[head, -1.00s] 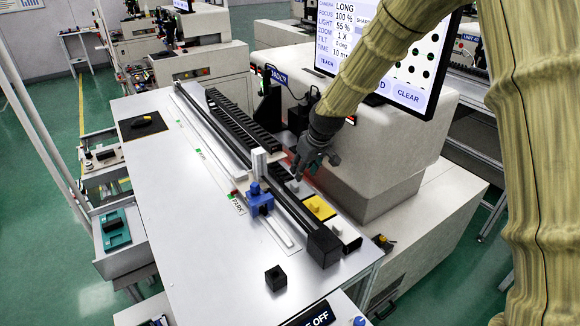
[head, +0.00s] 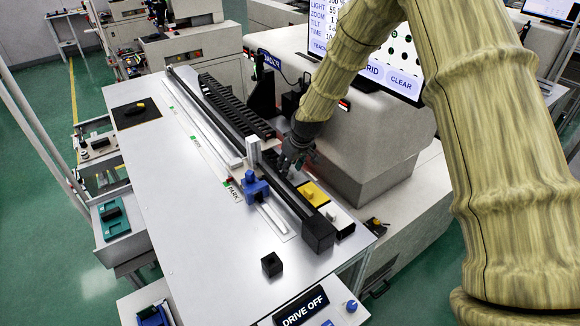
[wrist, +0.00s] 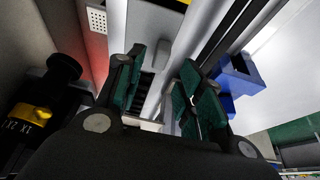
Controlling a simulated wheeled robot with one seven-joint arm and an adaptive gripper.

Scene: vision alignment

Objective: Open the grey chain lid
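My gripper (head: 287,166) points down at the row of small lids beside the black rail. In the wrist view its two green-padded fingers are spread apart, with no object clamped between them. A grey lid (wrist: 152,22) with a raised grey handle (wrist: 163,53) lies ahead, the handle in line with the gap between the fingertips. I cannot tell whether a finger touches it. Dark ribbed parts (wrist: 146,86) show in an opening nearer the palm. In the head view the gripper hides most of the grey lid; the yellow lid (head: 314,194) sits just in front of it.
A white-knobbed lid (head: 333,214) follows the yellow one. The machine body (head: 375,150) stands close on the right.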

